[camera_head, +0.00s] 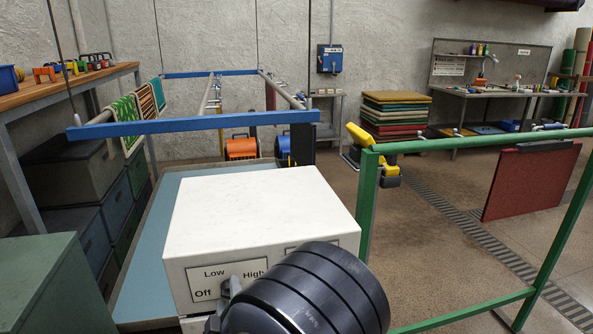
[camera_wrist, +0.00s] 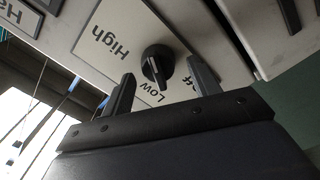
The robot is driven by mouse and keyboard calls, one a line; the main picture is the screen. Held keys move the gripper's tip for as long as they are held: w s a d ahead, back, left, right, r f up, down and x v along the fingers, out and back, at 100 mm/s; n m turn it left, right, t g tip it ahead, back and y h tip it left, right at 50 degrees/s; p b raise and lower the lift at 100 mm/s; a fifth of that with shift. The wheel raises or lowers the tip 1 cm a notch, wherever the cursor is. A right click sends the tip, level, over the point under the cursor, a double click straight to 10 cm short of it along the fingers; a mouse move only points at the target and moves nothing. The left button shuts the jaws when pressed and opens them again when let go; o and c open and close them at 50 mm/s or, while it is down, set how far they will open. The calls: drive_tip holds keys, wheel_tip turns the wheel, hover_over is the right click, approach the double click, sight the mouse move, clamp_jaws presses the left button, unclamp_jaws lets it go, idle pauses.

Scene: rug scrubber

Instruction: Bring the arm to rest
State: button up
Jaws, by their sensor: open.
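The white scrubber housing (camera_head: 260,215) stands in front of me, with a panel marked Off, Low and High on its near face. In the wrist view a black knob (camera_wrist: 157,62) sits on that panel (camera_wrist: 100,30). My gripper (camera_wrist: 163,85) is open, with its two dark fingers apart, one on each side of the knob in the picture. I cannot tell whether either finger touches it. Which mark the knob points at is not clear. In the head view my black arm covers the lower middle, and my gripper (camera_head: 226,295) shows only partly at the panel.
A green frame (camera_head: 367,205) with a hanging red mat (camera_head: 530,182) stands to the right. A green cabinet (camera_head: 40,285) is at the near left. A blue-ended rack (camera_head: 190,125) is behind the housing. Open floor (camera_head: 420,235) lies beyond the green frame.

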drive_tip(key=shift+w+a+f, duration=0.1)
drive_tip(key=shift+w, duration=0.35)
drive_tip(key=shift+s+m+b, duration=0.1)
drive_tip(key=shift+m+b, duration=0.5)
drive_tip(key=shift+m, duration=0.5)
drive_tip(key=m+b, duration=0.1)
drive_tip(key=m, duration=0.2)
drive_tip(key=shift+m, duration=0.3)
drive_tip(key=m, duration=0.2)
drive_tip(key=m+b, duration=0.1)
drive_tip(key=m, duration=0.2)
drive_tip(key=shift+d+r+m+b, duration=0.2)
drive_tip(key=shift+d+m+b, duration=0.05)
drive_tip(key=shift+m+b, duration=0.15)
drive_tip(key=m, duration=0.6)
drive_tip(key=shift+d, duration=0.2)
drive_tip(key=m, duration=0.5)
drive_tip(key=shift+d+p, duration=0.1)
drive_tip(key=shift+p, duration=0.2)
drive_tip(key=shift+m, duration=0.3)
drive_tip(key=shift+f, duration=0.15)
